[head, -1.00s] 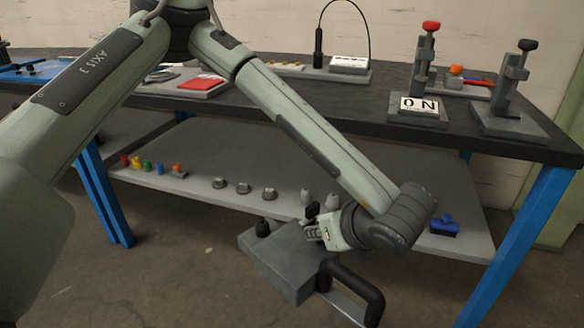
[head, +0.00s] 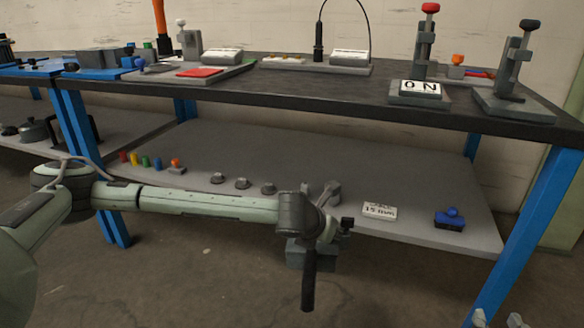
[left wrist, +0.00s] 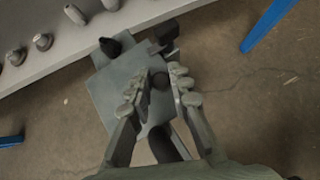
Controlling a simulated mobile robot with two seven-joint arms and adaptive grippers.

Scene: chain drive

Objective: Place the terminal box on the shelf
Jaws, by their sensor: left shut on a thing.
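The terminal box (head: 298,254), a grey block with black fittings, hangs below my left gripper (head: 326,228) in front of the shelf (head: 385,178). In the left wrist view, the box (left wrist: 105,92) shows a flat grey face, and my left gripper (left wrist: 160,82) is shut on a dark round part of it. The box overlaps the shelf edge in that view. My wrist hides part of the box in the head view. Two pale fingertips of my right gripper (head: 497,320) show apart at the bottom edge, with nothing between them.
The lower shelf carries coloured pegs (head: 141,160), several grey round pieces (head: 242,183), a white labelled block (head: 379,211) and a blue piece (head: 450,218). The tabletop (head: 300,92) is above it. Blue legs (head: 525,235) stand at the sides. Bare shelf lies behind my left arm.

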